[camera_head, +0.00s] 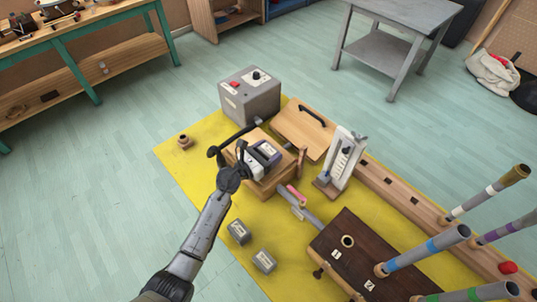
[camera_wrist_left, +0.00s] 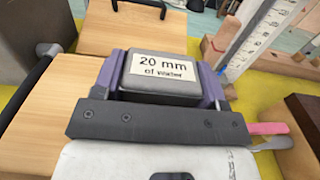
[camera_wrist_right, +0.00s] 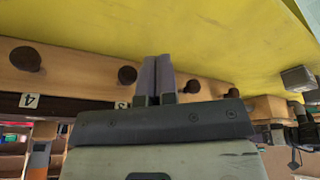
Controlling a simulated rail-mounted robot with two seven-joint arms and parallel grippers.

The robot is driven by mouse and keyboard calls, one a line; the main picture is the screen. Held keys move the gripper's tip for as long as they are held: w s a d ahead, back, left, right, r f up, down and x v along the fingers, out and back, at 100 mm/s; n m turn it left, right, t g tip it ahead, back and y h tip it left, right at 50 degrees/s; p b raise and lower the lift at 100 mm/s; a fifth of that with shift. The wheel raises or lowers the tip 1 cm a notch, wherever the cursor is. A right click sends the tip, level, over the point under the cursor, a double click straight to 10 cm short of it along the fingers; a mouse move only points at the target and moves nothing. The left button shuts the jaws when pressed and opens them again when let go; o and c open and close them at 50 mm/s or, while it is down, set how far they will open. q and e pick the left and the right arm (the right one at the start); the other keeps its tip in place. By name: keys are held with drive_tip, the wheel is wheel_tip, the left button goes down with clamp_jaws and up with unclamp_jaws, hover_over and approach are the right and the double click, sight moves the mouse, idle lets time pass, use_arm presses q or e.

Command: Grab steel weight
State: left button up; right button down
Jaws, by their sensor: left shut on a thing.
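My left gripper (camera_head: 266,152) is over the wooden box (camera_head: 258,181) in the head view. Its purple fingers are shut on a grey steel weight, one on each side. In the left wrist view, the weight (camera_wrist_left: 162,88) shows a label reading "20 mm of water"; I cannot tell if its underside touches the wood. Two other grey steel weights, one (camera_head: 239,231) and another (camera_head: 264,261), sit on the yellow mat in front. My right gripper (camera_wrist_right: 157,78) shows only in its wrist view, fingers together with nothing visible between them.
A grey control box (camera_head: 250,97) stands behind, beside a wooden board with a black handle (camera_head: 312,115). A white gauge (camera_head: 343,155) stands to the right. A dark numbered board (camera_head: 362,250) and several upright-tilted tubes (camera_head: 430,245) fill the right front. The mat's left part is mostly clear.

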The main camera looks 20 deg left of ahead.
use_arm(q)
drive_tip(key=c, duration=0.6)
drive_tip(key=shift+r, duration=0.1)
drive_tip(key=shift+c, duration=0.2)
drive_tip(key=shift+r, duration=0.15)
